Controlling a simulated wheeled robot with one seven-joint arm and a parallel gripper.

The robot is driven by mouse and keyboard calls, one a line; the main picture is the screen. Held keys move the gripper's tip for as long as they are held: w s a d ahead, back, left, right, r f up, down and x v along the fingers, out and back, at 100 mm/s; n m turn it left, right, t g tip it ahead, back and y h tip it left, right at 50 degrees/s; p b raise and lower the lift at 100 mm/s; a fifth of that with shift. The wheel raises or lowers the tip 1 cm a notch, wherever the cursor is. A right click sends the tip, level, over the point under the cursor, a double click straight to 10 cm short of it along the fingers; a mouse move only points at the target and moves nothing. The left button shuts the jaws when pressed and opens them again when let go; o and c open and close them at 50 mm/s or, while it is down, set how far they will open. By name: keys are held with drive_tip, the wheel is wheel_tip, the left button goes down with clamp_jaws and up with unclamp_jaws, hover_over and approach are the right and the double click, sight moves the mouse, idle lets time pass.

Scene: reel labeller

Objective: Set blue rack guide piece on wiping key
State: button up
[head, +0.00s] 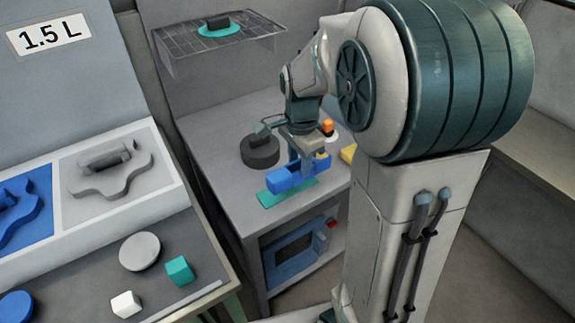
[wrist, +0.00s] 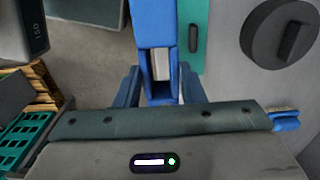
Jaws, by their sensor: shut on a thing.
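My gripper (head: 300,158) is shut on a long blue piece (head: 290,178), which I take to be the rack guide piece. The blue piece (wrist: 153,25) also shows in the wrist view, reaching up from between the fingers (wrist: 158,88). A flat teal strip (head: 275,197) lies on the grey worktop, just below the blue piece in the head view; I take it for the wiping key. In the wrist view the strip (wrist: 193,20) is partly hidden beside the blue piece. Whether the two touch I cannot tell.
A dark round knob (head: 260,152) stands on the worktop (head: 225,180) behind the strip. Orange (head: 327,126) and yellow (head: 348,153) items sit near my arm. A mesh shelf (head: 180,45) hangs above. The worktop's front left is clear.

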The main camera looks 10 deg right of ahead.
drive_tip(key=w+f, duration=0.2)
drive_tip(key=w+f+p, duration=0.1)
drive_tip(key=w+f, duration=0.1)
drive_tip(key=f, duration=0.1)
drive_tip(key=w+a+f, duration=0.1)
drive_tip(key=w+f, duration=0.1)
drive_tip(key=shift+a+f+p, duration=0.1)
drive_tip(key=shift+f+p, duration=0.15)
drive_tip(key=shift+p, duration=0.05)
drive_tip(key=shift+f, duration=0.2)
drive_tip(key=shift+f+b, duration=0.5)
drive_tip(key=o, duration=1.1)
drive_tip(key=shift+r, duration=0.1)
